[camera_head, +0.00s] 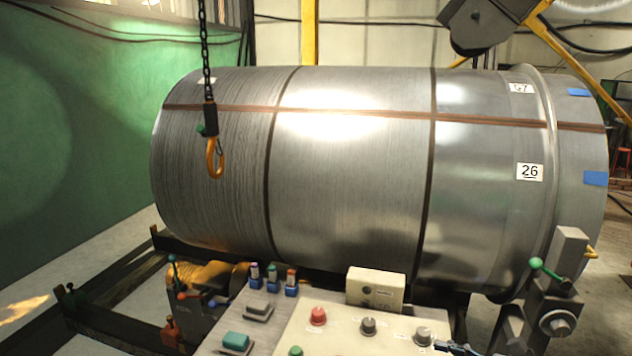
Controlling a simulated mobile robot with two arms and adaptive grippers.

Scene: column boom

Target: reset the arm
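A control panel (345,335) stands at the bottom middle. It carries a red knob (318,316), a dark grey knob (368,325), a lighter grey knob (422,335) and a green button (295,351) at the bottom edge. To its left are a teal push button (236,341) and a grey push button (258,307). A grey upright bracket (565,265) with a green-tipped lever (537,264) stands at the right. I cannot tell which part the task calls the arm.
A large metal cylinder (350,190) fills the middle behind the panel. An orange hook (215,160) hangs on a chain (205,60) in front of its left end. A beige box (376,288) and small coloured switches (272,276) sit at the panel's back. Floor at left is partly clear.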

